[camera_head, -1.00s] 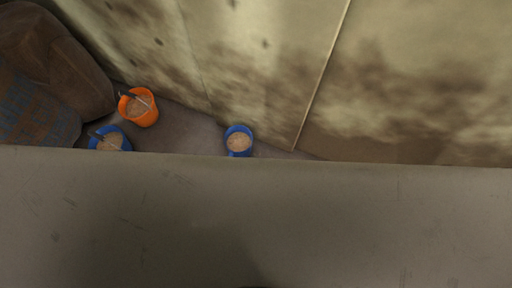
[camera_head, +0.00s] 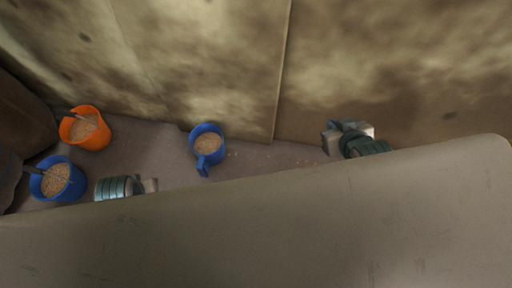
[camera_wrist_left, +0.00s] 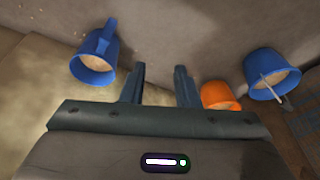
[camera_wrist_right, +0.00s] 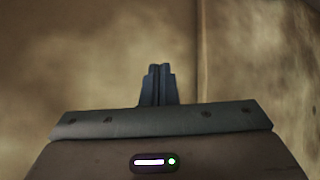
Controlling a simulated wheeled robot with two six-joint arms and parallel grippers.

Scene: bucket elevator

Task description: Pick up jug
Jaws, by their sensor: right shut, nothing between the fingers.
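The blue jug (camera_head: 207,148), filled with grain-like material, stands upright on the floor near the wall in the head view, its handle towards me. It also shows at the left of the left wrist view (camera_wrist_left: 94,66). My left gripper (camera_head: 150,186) is to the left of the jug, apart from it. In the left wrist view its fingers (camera_wrist_left: 159,72) are spread with nothing between them. My right gripper (camera_head: 336,138) is well to the right of the jug, by the wall. In the right wrist view its fingers (camera_wrist_right: 160,70) are together and empty.
An orange bucket (camera_head: 91,136) and a blue bucket (camera_head: 64,182), both filled, stand at the left beside a brown sack (camera_head: 24,120). A mottled wall (camera_head: 200,60) runs behind. Small grains lie on the floor right of the jug. A broad grey surface (camera_head: 260,235) fills the foreground.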

